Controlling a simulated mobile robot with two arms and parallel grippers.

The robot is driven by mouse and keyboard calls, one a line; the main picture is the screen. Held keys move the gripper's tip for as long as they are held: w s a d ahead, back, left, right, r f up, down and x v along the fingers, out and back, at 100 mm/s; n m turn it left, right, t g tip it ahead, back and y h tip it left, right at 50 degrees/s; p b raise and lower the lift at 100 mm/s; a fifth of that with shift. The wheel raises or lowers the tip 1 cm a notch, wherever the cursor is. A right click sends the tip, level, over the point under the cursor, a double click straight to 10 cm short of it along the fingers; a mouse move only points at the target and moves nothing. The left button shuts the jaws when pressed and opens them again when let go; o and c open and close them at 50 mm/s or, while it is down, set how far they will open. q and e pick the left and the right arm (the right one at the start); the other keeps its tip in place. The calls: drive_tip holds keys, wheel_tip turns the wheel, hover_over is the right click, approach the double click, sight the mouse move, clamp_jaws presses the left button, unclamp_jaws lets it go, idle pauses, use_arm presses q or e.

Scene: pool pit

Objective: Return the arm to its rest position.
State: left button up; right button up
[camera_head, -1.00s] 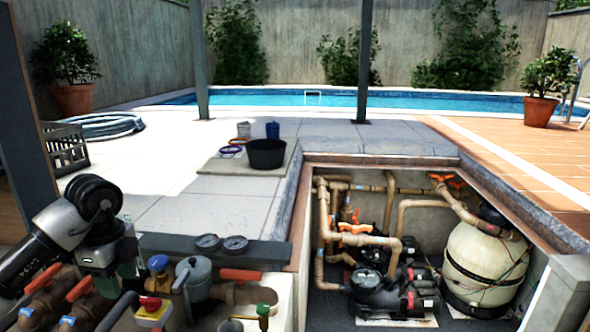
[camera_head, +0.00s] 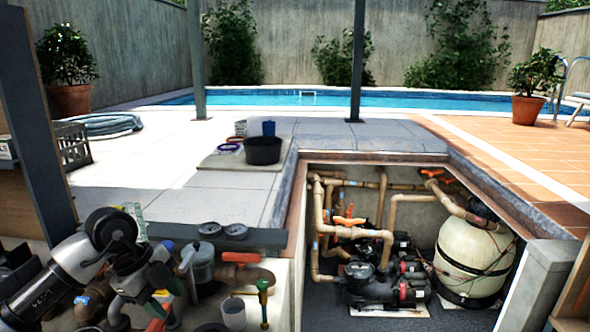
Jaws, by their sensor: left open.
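My left arm comes in from the lower left, dark and silver, with its wrist bent downward. My left gripper (camera_head: 158,298) is open and points down over the pipe bench at the lower left. No object shows clearly between its fingers. It hides part of the valves and pipes behind it, so I cannot tell whether it touches any of them. My right gripper is not in view.
Beside the gripper are a red-handled valve (camera_head: 240,257), two gauges (camera_head: 235,231), a green tap (camera_head: 263,286) and a grey cup (camera_head: 233,313). The sunken pit holds a black pump (camera_head: 372,285) and a cream tank (camera_head: 470,262). A black tub (camera_head: 263,151) stands on the paving.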

use_arm(q)
drive_tip(key=s+d+m+h, duration=0.35)
drive_tip(key=d+h, duration=0.45)
drive_tip(key=d, duration=0.5)
drive_tip(key=s+d+r+n+t+h, duration=0.2)
drive_tip(key=d+r+n+t+h, duration=0.3)
drive_tip(key=t+h, duration=0.35)
drive_tip(key=s+a+f+n+t+y, duration=0.2)
drive_tip(key=a+f+n+t+y, duration=0.1)
drive_tip(key=a+f+n+y, duration=0.55)
drive_tip(key=s+a+f+n+t+y, duration=0.25)
drive_tip(key=a+f+n+y, duration=0.35)
drive_tip(key=n+y, duration=0.55)
drive_tip(key=s+f+m+g, duration=0.1)
drive_tip(key=s+f+g, duration=0.5)
drive_tip(key=s, duration=0.4)
drive_tip(key=s+f+g, duration=0.5)
drive_tip(key=s+f, duration=0.1)
drive_tip(key=s, duration=0.3)
wheel_tip(320, 180, down, 24)
drive_tip(key=g, duration=0.1)
drive_tip(key=s+a+f+g, duration=0.1)
drive_tip(key=s+a+f, duration=0.2)
drive_tip(key=s+f, duration=1.3)
drive_tip(key=shift+s+f+g+y, duration=0.35)
drive_tip(key=shift+s+f+g, duration=0.05)
drive_tip(key=shift+f, duration=0.5)
